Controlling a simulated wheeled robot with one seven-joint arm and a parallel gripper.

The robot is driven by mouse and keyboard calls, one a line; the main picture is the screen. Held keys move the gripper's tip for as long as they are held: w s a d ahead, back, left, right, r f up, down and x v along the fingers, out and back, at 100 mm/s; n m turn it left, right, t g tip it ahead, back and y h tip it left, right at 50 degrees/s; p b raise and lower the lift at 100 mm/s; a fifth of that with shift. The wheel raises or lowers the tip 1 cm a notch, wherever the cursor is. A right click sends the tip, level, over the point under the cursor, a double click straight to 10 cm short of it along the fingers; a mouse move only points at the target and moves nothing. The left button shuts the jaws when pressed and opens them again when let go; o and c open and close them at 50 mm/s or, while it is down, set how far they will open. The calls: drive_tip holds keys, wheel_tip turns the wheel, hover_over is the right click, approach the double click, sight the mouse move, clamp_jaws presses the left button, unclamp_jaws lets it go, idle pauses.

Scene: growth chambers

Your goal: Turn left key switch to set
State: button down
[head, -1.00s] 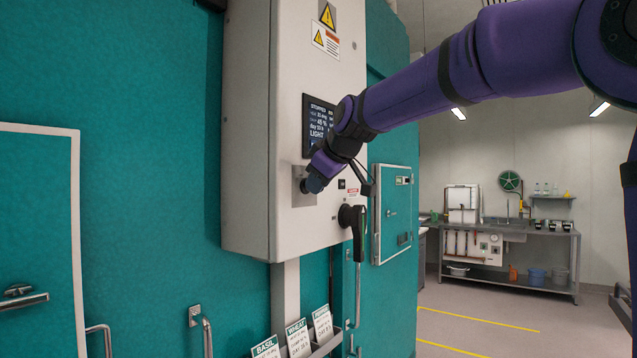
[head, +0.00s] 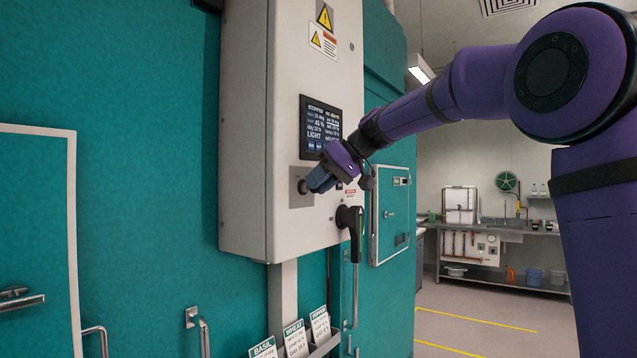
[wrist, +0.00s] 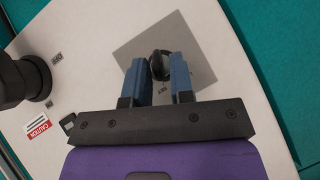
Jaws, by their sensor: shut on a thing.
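The left key switch sits on a square grey plate (head: 297,198) low on the front of the white control box. In the wrist view its dark round key switch (wrist: 160,65) shows between the fingers, on the grey plate (wrist: 192,32). My gripper (wrist: 160,72) is shut on it, with one blue finger on each side. In the head view my gripper (head: 312,183) reaches the plate from the right and hides part of the switch. Small lettering shows just below the switch in the wrist view; which position the key points to cannot be told.
The white control box (head: 245,130) carries a dark display (head: 321,122) above the switch. A black rotary handle (head: 352,222) sticks out to the right of the gripper; it also looms in the wrist view (wrist: 25,80). Card holders (head: 293,338) hang below.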

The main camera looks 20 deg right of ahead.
drive_tip(key=shift+w+f+g+y, duration=0.15)
drive_tip(key=shift+g+y, duration=0.15)
drive_tip(key=shift+y, duration=0.2)
drive_tip(key=shift+m, duration=0.3)
drive_tip(key=c, duration=1.3)
unclamp_jaws()
drive_tip(key=shift+o, duration=0.2)
drive_tip(key=v, duration=1.1)
drive_tip(key=shift+f, duration=0.1)
